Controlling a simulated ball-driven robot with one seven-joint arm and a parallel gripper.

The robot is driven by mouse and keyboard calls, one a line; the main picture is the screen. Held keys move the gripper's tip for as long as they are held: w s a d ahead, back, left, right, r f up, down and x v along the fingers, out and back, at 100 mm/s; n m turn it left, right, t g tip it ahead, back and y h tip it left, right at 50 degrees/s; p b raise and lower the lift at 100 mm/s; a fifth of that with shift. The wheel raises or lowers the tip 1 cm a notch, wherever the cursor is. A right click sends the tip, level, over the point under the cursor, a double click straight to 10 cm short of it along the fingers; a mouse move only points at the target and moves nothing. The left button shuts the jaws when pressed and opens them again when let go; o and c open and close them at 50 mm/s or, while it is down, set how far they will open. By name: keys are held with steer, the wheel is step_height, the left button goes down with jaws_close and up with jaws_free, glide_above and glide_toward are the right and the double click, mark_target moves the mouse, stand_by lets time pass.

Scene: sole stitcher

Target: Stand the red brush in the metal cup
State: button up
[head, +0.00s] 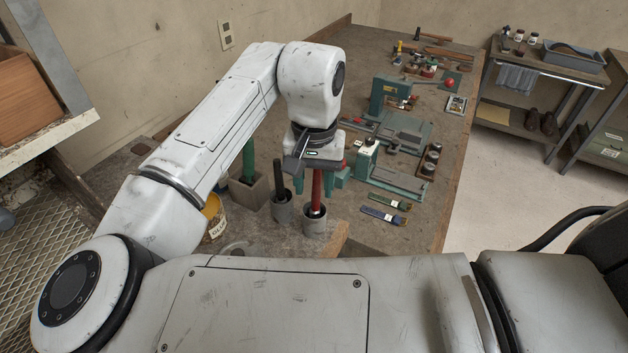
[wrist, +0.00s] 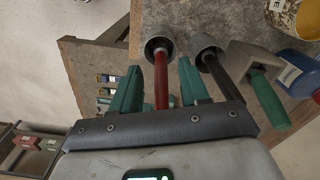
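The red brush (head: 316,190) stands handle up, nearly upright, in a grey metal cup (head: 314,222) near the table's front edge. The wrist view shows the brush's red handle (wrist: 161,82) rising out of the metal cup (wrist: 154,36). My gripper (wrist: 158,88) is open, its two green fingers spread on either side of the handle, with a visible gap on both sides. In the head view my gripper (head: 318,168) is above the cup, over the brush's upper end. The brush's lower end is hidden inside the cup.
A second metal cup (head: 283,209) with a black-handled tool stands just left. Further left are a grey block (head: 247,195) holding a green handle and a yellow glue pot (head: 213,217). A green machine (head: 385,178) stands right, with two small brushes (head: 384,215) lying nearby.

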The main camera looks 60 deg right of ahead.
step_height(320, 180, up, 11)
steer(key=shift+f+b, duration=0.1)
steer(key=shift+b, duration=0.35)
stand_by(0.3)
steer(key=shift+f, duration=0.1)
stand_by(0.7)
